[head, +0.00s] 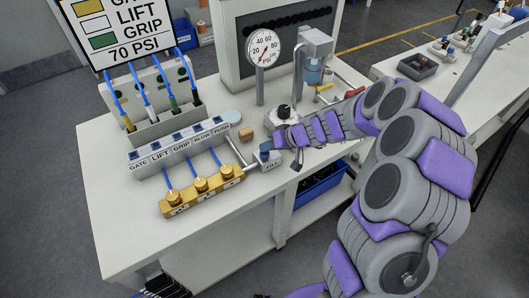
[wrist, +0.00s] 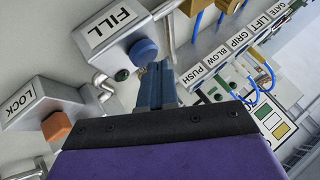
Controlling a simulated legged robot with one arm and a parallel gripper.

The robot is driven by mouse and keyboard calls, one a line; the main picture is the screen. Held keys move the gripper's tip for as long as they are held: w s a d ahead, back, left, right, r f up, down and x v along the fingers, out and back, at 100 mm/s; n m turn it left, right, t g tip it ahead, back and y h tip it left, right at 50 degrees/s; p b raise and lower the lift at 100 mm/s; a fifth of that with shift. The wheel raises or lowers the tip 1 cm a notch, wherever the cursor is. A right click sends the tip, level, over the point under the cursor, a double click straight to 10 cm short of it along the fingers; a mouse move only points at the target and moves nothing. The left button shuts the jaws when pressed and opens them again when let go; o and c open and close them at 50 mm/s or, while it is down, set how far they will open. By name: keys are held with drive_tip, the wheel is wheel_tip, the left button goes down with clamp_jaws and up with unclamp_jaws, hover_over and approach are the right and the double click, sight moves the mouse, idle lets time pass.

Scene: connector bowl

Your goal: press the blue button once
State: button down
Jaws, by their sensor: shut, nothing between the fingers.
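The blue button (wrist: 144,52) is a round cap on the side of a grey box labelled FILL (wrist: 110,28) in the wrist view. The FILL box (head: 268,162) also shows in the head view, at the front right of the bench fixtures, just below my gripper. My gripper (wrist: 158,72) is shut and empty, its dark blue fingers together. In the wrist view the fingertips lie just below and right of the blue button. A small gap seems to separate them, but I cannot tell contact for certain. In the head view my gripper (head: 268,145) points left, over the FILL box.
A LOCK box (wrist: 40,105) with an orange button (wrist: 55,127) is nearby in the wrist view. Brass fittings (head: 201,188) with blue tubes and a labelled GATE, LIFT, GRIP, BLOW, PUSH row (head: 178,145) stand left. A pressure gauge (head: 263,47) stands behind. The bench front (head: 130,215) is clear.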

sight(268, 153)
drive_tip(key=shift+f+b, duration=0.45)
drive_tip(key=shift+b, duration=0.05)
idle(0.4)
idle(0.3)
drive_tip(key=shift+r+p, duration=0.3)
drive_tip(key=shift+r, duration=0.65)
drive_tip(key=shift+r+p, duration=0.95)
drive_tip(key=shift+r, duration=1.55)
